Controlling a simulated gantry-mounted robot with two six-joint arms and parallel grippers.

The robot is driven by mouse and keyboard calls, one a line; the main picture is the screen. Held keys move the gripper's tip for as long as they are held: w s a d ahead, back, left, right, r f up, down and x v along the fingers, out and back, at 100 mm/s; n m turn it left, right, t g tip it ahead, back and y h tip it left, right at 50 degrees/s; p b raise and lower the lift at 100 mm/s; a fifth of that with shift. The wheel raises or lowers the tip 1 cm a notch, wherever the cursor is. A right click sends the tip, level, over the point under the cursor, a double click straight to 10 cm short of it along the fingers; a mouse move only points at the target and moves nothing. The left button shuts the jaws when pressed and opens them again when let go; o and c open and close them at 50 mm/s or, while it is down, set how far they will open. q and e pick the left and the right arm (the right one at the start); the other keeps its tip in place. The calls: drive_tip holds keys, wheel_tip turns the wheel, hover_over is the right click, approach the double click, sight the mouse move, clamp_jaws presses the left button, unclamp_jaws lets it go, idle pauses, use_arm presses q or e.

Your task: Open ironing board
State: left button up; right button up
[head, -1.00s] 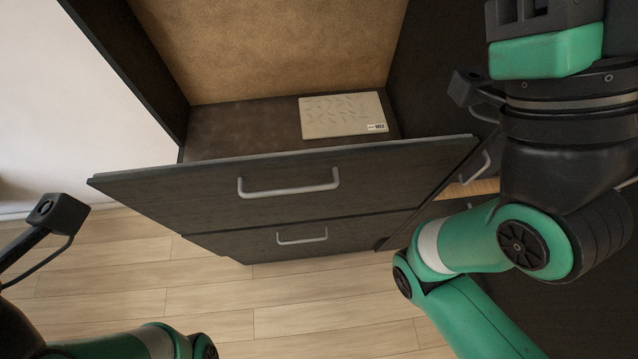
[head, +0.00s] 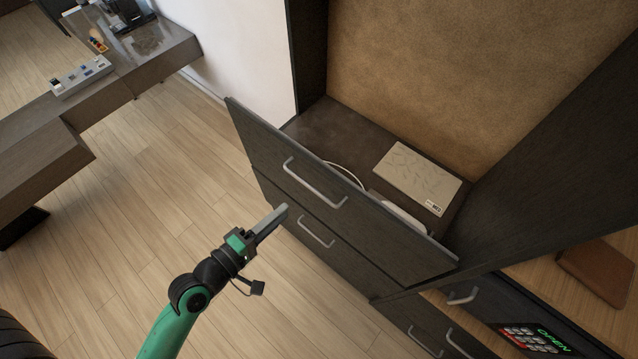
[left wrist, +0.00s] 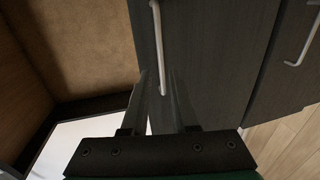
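No ironing board can be made out. The upper drawer (head: 365,222) of a dark cabinet stands pulled out, with a grey bar handle (head: 312,190) on its front. A white object (head: 405,212) and a thin white curved strip show partly behind the drawer front, which hides the rest. My left gripper (head: 281,214) is in front of the cabinet, below and left of the upper handle. In the left wrist view its fingers (left wrist: 160,101) are apart, with a handle (left wrist: 156,40) seen beyond and between them. I cannot tell whether they touch it. My right gripper is not shown.
A beige flat box (head: 418,177) lies on the shelf behind the drawer. A lower drawer handle (head: 315,232) is close to my left gripper. A desk (head: 120,75) stands at upper left, a safe keypad (head: 528,338) at lower right. Open wood floor (head: 130,220) lies left.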

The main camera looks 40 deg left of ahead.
sight(312, 187)
use_arm(q)
drive_tip(key=p+x, duration=0.1)
drive_tip(key=x, duration=1)
drive_tip(key=shift+w+d+f, duration=0.1)
drive_tip(key=shift+w, duration=0.25)
drive_tip(key=shift+c, duration=0.3)
clamp_jaws()
idle(0.5)
